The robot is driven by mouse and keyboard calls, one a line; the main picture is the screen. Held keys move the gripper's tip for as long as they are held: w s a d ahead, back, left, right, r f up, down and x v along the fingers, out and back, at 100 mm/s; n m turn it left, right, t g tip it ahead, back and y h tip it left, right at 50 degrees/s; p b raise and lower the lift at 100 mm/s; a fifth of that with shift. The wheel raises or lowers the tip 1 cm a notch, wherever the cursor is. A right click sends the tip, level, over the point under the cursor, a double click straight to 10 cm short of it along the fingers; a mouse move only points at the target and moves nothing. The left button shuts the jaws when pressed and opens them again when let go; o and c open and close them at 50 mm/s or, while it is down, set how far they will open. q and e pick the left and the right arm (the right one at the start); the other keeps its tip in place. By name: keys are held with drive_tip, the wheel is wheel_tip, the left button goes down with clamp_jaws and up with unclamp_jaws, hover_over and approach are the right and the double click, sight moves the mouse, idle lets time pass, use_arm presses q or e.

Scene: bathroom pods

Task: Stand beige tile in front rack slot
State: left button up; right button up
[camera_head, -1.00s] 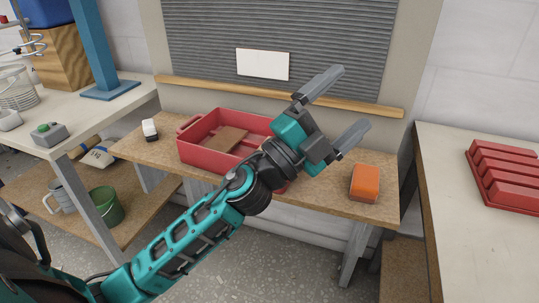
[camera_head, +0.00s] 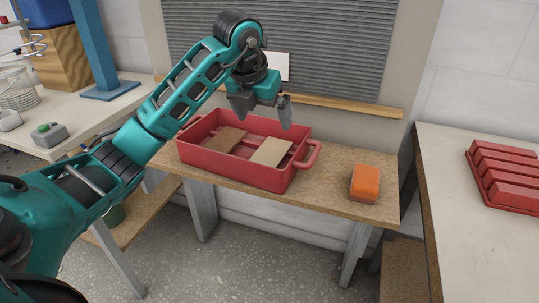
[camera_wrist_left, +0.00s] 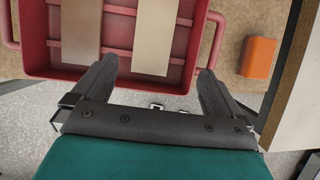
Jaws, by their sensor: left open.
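The beige tile (camera_head: 271,151) lies flat in the right part of a red tray (camera_head: 240,172) with handles. It also shows in the left wrist view (camera_wrist_left: 156,38). A browner tile (camera_head: 226,138) lies to its left in the same tray. My left gripper (camera_head: 263,116) is open and empty, pointing down above the tray. In the left wrist view the beige tile lies ahead, between the lines of the fingers (camera_wrist_left: 157,72), without contact. A red ridged rack (camera_head: 508,178) sits on the right table, cut off by the picture edge. My right gripper is out of view.
An orange block (camera_head: 365,184) stands on the wooden bench (camera_head: 325,185) right of the tray. A grey ribbed panel with a wooden ledge (camera_head: 350,107) rises behind. The near part of the right table (camera_head: 470,245) is clear.

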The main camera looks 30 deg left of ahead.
use_arm(q)
drive_tip(key=b, duration=0.1)
approach(269, 154)
drive_tip(key=shift+w+d+f, duration=0.25)
drive_tip(key=shift+w+f, duration=0.45)
drive_tip(key=shift+f, duration=0.2)
drive_tip(key=shift+a+b+x, duration=0.15)
drive_tip(key=shift+b+x, duration=0.15)
drive_tip(key=shift+x, duration=1)
drive_tip(key=shift+a+b+x, duration=0.15)
drive_tip(key=shift+b+x, duration=0.15)
drive_tip(key=shift+x, duration=1.05)
drive_tip(key=shift+s, duration=0.25)
drive_tip(key=shift+c, duration=0.3)
drive_tip(key=c, duration=1)
